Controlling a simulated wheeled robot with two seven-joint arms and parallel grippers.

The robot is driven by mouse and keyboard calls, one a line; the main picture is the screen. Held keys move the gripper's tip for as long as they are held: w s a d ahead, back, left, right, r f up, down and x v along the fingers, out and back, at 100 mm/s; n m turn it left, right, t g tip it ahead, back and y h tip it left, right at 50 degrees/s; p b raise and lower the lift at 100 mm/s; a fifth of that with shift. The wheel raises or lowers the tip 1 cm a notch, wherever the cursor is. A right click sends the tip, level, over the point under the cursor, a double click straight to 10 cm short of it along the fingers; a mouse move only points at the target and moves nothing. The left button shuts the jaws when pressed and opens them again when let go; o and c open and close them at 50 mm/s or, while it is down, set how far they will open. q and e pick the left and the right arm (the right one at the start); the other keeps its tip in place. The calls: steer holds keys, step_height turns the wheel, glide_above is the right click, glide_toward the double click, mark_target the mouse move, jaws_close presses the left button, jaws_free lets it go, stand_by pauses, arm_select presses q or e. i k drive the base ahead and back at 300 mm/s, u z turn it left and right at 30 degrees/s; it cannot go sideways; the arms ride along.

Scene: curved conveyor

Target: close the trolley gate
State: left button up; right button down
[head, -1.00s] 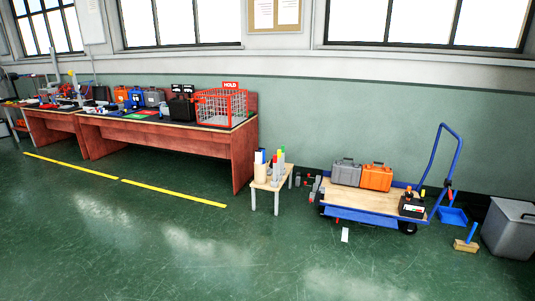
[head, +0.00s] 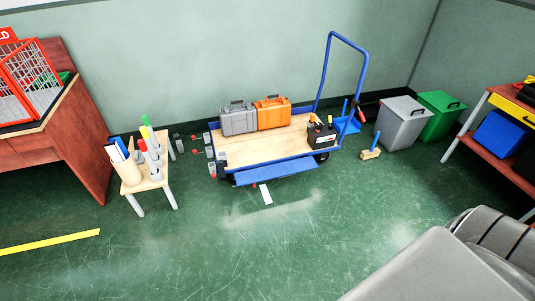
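A blue-framed trolley (head: 262,148) with a wooden deck stands by the green wall in the head view. Its tall blue push handle (head: 365,70) rises at the right end. A blue flap (head: 276,171), which looks like the gate, hangs outward along the deck's near long side. A grey case (head: 239,121) and an orange case (head: 272,113) stand at the deck's back. A black battery-like box (head: 321,135) sits at its right end. Neither gripper is in view.
A small stool (head: 152,180) with tubes stands left of the trolley. A brush (head: 371,153), grey bin (head: 402,122) and green bin (head: 440,113) are to the right.

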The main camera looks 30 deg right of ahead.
mark_target(243, 177)
steer(key=z, duration=0.2)
steer(key=i, duration=1.35)
steer(key=z, duration=0.15)
